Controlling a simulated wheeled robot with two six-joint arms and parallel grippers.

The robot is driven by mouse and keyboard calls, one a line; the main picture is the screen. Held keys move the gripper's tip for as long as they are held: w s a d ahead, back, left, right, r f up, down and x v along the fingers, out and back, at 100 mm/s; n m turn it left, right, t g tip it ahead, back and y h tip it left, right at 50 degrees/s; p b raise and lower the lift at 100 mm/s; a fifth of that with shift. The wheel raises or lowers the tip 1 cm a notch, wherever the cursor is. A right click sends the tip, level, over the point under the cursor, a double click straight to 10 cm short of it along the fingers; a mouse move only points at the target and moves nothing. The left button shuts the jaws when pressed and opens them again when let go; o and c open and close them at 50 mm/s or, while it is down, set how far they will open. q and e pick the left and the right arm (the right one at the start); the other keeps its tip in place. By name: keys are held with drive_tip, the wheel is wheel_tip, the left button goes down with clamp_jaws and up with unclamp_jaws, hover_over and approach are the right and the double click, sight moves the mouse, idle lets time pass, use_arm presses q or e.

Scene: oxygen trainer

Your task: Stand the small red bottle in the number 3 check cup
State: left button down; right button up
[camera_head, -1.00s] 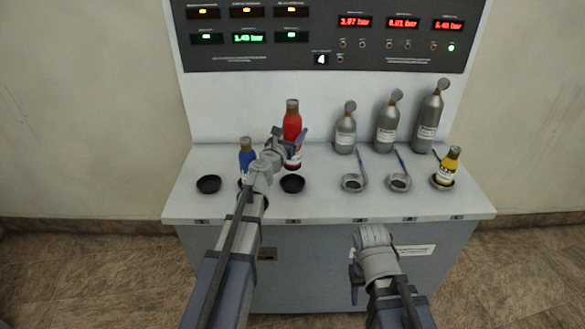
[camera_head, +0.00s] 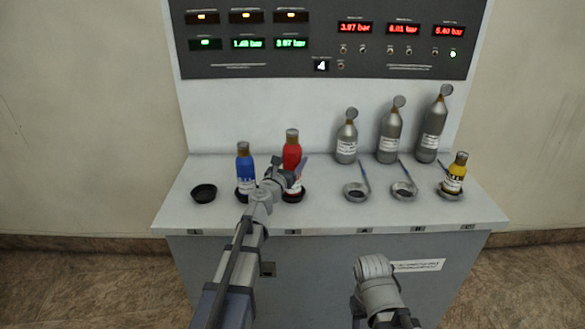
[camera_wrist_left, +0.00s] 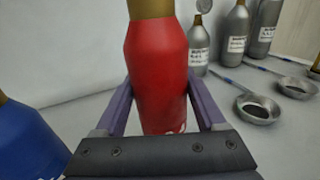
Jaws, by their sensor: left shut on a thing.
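The small red bottle (camera_head: 291,152), with a brown neck, stands upright at the number 3 check cup (camera_head: 293,196). Its base appears to be in the dark cup; the gripper partly hides the contact. My left gripper (camera_head: 288,180) is shut around the bottle's lower body. In the left wrist view the red bottle (camera_wrist_left: 158,70) is between the two purple fingers; its base is hidden by the gripper. My right gripper (camera_head: 375,268) is low in front of the bench, away from the bottles; its jaws are not clear.
The far-left cup (camera_head: 204,193) is empty. Grey cylinders (camera_head: 390,130) stand at back right, behind cups with handles (camera_head: 355,194). A yellow bottle (camera_head: 455,174) leans in the rightmost cup.

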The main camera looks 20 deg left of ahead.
use_arm(q)
drive_tip(key=shift+r, duration=0.1)
drive_tip(key=shift+f, duration=0.2)
unclamp_jaws()
drive_tip(key=shift+r, duration=0.15)
drive_tip(key=shift+s+r, duration=0.1)
drive_tip(key=s+a, duration=0.1)
drive_tip(key=s, duration=1)
drive_tip(key=shift+s+a, duration=0.2)
drive_tip(key=shift+s, duration=0.2)
